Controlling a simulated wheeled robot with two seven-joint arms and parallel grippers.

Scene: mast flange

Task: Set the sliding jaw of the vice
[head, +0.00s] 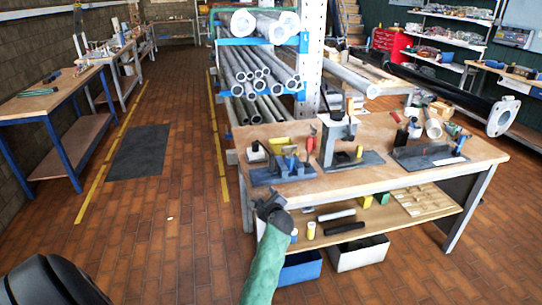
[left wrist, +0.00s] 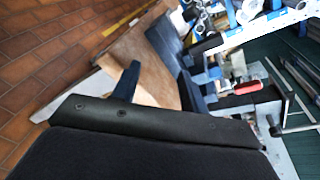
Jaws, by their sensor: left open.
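The vice (head: 283,167) is a dark blue block-like fixture on a flat blue base. It sits at the left front of the wooden workbench in the head view. Its sliding jaw cannot be clearly told from the rest at this size. My left gripper (head: 268,203) is at the end of a green-sleeved arm, in front of the bench's front left corner. It is open, apart from the vice and nearer to me. Dark blue parts, probably of the vice, show at the upper middle of the left wrist view (left wrist: 200,82). My right gripper is not in view.
A grey press-like stand (head: 338,140) stands right of the vice, with a red handle (head: 311,138) beside it. A low dark fixture (head: 430,155) is farther right. The workbench (head: 400,178) has a lower shelf with loose parts.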

